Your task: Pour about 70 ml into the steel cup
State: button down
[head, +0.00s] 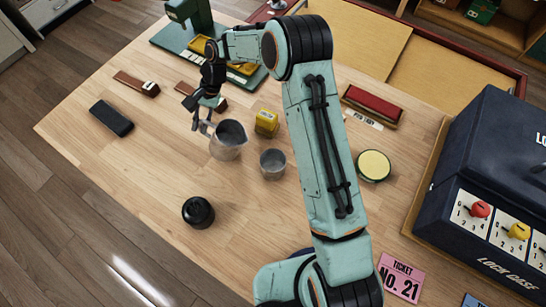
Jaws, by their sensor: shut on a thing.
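A clear jug (228,148) with a grey-looking inside stands at the middle left of the wooden table. My gripper (208,128) is at its upper left side, shut on it. The jug looks about upright; I cannot tell whether its base touches the table. The steel cup (272,164), small and grey, is just right of the jug, with a narrow gap between them. The cup's opening faces up. The liquid level in either vessel is too small to make out.
A yellow box (266,122) stands behind the cup. A black round object (198,212) is in front of the jug, and a black slab (111,118) lies left. A round tin (373,165) and a dark lock case (490,180) are right. The front left table is clear.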

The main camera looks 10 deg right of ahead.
aim_at(213, 125)
jog(key=s+d+r+t+y, duration=0.1)
jog(key=s+d+r+y, duration=0.1)
jog(key=d+y, duration=0.1)
jog(key=shift+s+d+r+n+t, duration=0.1)
jog(key=shift+d+r+n+t, duration=0.1)
jog(key=shift+n+t, duration=0.2)
jog(key=shift+s+d+r+y, duration=0.25)
jog(key=shift+d+r+y, duration=0.15)
jog(key=shift+y, duration=0.2)
jog(key=shift+s+d+r+n+t+y, duration=0.15)
jog(key=shift+d+r+t+y, duration=0.1)
jog(key=shift+r+y, duration=0.15)
jog(key=shift+s+d+r+n+t+y, duration=0.2)
jog(key=shift+r+t+y, duration=0.1)
jog(key=shift+r+y, duration=0.15)
jog(key=shift+s+d+r+n+t+y, duration=0.15)
jog(key=shift+r+t+y, duration=0.1)
jog(key=shift+r+y, duration=0.15)
jog(key=shift+s+d+r+y, duration=0.15)
jog(key=shift+d+r+y, duration=0.2)
jog(key=shift+r, duration=0.1)
jog(key=shift+s+d+r+n+t+y, duration=0.25)
jog(key=shift+d+r+n+t+y, duration=0.05)
jog(key=shift+r+y, duration=0.1)
